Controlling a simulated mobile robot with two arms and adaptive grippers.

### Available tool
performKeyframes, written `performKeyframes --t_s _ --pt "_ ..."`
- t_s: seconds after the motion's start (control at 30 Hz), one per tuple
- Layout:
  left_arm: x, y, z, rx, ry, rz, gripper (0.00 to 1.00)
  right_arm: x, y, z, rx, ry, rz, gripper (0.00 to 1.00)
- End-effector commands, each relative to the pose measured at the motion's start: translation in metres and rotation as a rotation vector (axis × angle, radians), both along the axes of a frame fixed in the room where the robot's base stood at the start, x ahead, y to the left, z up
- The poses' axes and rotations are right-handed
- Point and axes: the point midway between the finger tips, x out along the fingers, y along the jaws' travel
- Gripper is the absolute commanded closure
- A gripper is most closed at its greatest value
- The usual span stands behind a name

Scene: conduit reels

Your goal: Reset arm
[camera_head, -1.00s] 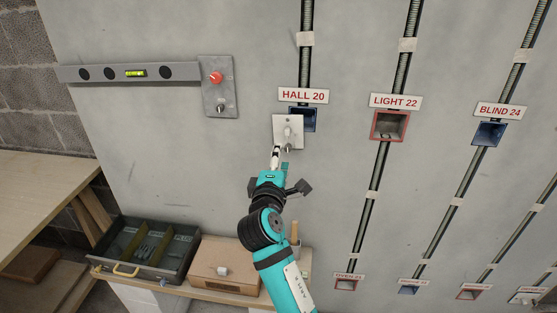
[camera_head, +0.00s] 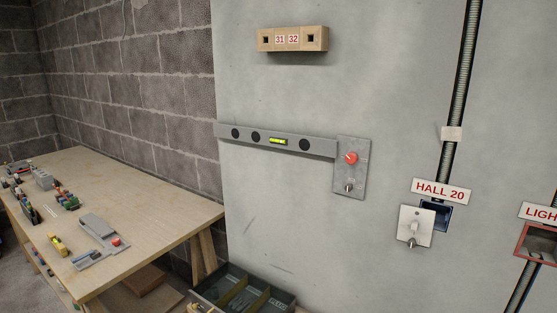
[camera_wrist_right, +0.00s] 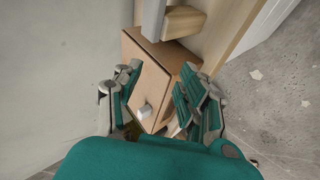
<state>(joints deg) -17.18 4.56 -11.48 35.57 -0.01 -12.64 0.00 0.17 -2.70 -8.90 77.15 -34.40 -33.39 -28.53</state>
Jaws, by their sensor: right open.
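My right gripper (camera_wrist_right: 155,100) shows in the right wrist view, with its teal finger pads spread apart and nothing between them. It points down toward a cardboard box (camera_wrist_right: 150,65) that has a small white cylinder (camera_wrist_right: 145,112) on it. Neither of my arms shows in the head view. There, a white switch plate (camera_head: 415,226) sits tilted at the blue wall box (camera_head: 438,212) under the HALL 20 label (camera_head: 441,192).
A wooden table (camera_head: 110,215) with tools and small parts stands at left. A spirit level (camera_head: 275,139) and a grey plate with a red knob (camera_head: 350,168) are on the wall. A dark divided tray (camera_head: 245,295) lies below. A wooden block labelled 31 and 32 (camera_head: 292,39) is higher up.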

Motion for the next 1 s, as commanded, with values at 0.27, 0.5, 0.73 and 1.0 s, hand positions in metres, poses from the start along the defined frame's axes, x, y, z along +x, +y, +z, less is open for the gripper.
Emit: performKeyframes --t_s 0.27,0.5,0.73,1.0 --pt "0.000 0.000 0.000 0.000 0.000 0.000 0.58 -0.150 0.001 -0.160 0.280 0.295 -0.154 0.60" --pt "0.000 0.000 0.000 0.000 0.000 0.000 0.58 -0.310 -0.016 -0.247 0.460 0.514 -0.409 0.60" --pt "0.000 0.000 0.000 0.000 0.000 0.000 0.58 -0.427 -0.037 -0.279 0.539 0.630 -0.639 0.60" --pt "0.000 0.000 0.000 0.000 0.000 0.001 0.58 -0.461 -0.044 -0.284 0.557 0.655 -0.713 0.60"
